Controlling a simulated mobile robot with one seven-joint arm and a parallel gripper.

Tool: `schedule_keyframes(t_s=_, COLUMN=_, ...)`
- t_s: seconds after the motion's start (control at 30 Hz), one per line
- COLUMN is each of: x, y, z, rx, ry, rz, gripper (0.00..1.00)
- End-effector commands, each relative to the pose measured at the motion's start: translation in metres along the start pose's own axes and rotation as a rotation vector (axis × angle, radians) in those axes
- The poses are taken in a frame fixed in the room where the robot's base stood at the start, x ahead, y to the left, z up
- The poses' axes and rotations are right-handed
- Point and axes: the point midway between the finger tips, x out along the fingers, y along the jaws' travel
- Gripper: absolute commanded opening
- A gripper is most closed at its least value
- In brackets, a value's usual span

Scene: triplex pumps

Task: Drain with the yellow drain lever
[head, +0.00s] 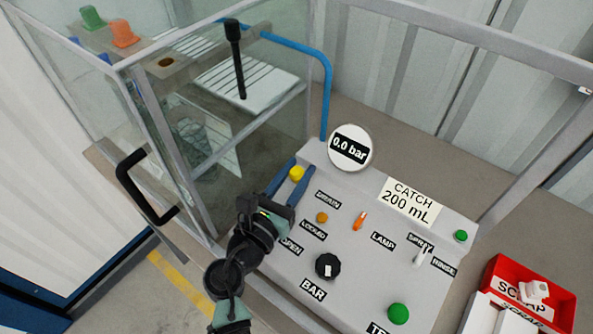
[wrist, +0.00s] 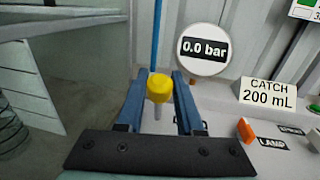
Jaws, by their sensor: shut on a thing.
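The yellow drain lever (head: 297,173) stands at the back left of the grey panel, near the label "DRAIN". It also shows in the wrist view (wrist: 159,86) as a yellow knob on a pale stem. My gripper (head: 302,168) reaches it from the front, with one blue finger on each side of the knob. In the wrist view my gripper (wrist: 160,78) is shut on the lever's knob. The round gauge (head: 350,148) reads 0.0 bar. The sign (head: 408,202) reads CATCH 200 mL.
A glass cabinet (head: 175,130) with a black door handle (head: 140,187) stands left of the panel. The panel also carries a black BAR knob (head: 327,266), an orange switch (head: 360,221) and a green button (head: 398,313). A red scrap bin (head: 560,300) is at the right.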

Motion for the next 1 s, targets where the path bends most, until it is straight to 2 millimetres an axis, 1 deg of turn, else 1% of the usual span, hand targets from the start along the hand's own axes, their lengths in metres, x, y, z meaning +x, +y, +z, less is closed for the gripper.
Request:
schedule_keyframes(t_s=0.67, x=-0.0004, y=0.0005, z=-0.0006, rx=0.002, ry=0.001, rz=0.001, gripper=0.0)
schedule_keyframes(t_s=0.83, x=0.0011, y=0.0003, z=0.0038, rx=0.003, ry=0.016, rz=0.002, gripper=0.0)
schedule_keyframes(t_s=1.0, x=0.0058, y=-0.0004, z=0.009, rx=0.011, ry=0.071, rz=0.003, gripper=0.0)
